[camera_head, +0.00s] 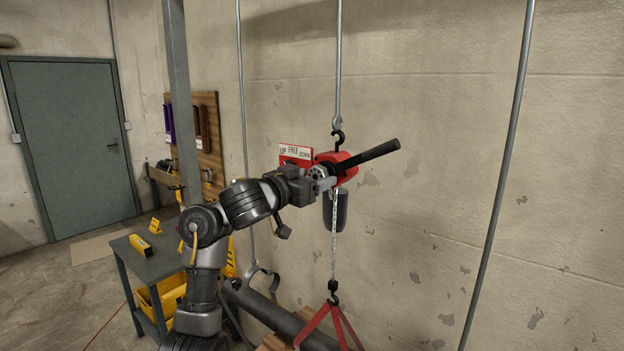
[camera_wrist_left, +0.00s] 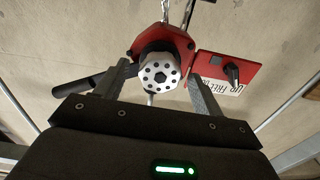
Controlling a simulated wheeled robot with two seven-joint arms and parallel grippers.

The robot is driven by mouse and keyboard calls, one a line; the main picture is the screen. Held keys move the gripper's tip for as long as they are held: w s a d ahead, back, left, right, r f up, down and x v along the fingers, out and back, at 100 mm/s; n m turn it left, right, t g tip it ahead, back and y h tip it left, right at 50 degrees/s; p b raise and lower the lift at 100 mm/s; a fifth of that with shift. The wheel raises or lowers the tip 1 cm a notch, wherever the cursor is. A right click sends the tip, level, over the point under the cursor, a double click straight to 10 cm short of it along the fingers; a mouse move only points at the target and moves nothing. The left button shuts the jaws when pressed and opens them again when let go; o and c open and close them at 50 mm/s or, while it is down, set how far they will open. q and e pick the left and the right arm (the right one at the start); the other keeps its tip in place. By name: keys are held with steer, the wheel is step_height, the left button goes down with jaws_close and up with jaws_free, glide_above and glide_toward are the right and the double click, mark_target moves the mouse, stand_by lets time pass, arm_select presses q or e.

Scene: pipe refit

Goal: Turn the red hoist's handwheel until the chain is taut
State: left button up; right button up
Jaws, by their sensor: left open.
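The red hoist (camera_head: 346,166) hangs from a hook on a vertical rod, with a black lever pointing up and right. Its silver handwheel (camera_wrist_left: 160,74), a round knob with dark holes, faces my left wrist camera; the hoist's red body (camera_wrist_left: 183,43) is behind it. My left gripper (camera_head: 323,179) is open at the hoist, its fingers on either side of the handwheel in the wrist view; I cannot tell whether they touch it. The chain (camera_head: 334,240) runs down to a hook above a red sling (camera_head: 331,322) and looks straight; its tension is unclear. My right gripper is out of view.
A red plate labelled UP, FREE, DOWN (camera_head: 296,152) is beside the hoist, with a black selector knob (camera_wrist_left: 232,72). A dark pipe (camera_head: 275,318) lies below. A work table (camera_head: 160,262) with yellow items stands left. Vertical rods flank the hoist before the concrete wall.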

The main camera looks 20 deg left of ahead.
arm_select(q)
steer(key=c, duration=1)
steer(key=m, duration=0.2)
steer(key=shift+a+m, duration=0.1)
steer(key=shift+m, duration=0.3)
steer(key=m, duration=0.3)
steer(key=shift+m+b, duration=0.3)
steer(key=shift+b, duration=0.1)
steer(key=m+b, duration=0.2)
steer(key=m, duration=0.4)
steer(key=shift+m, duration=0.3)
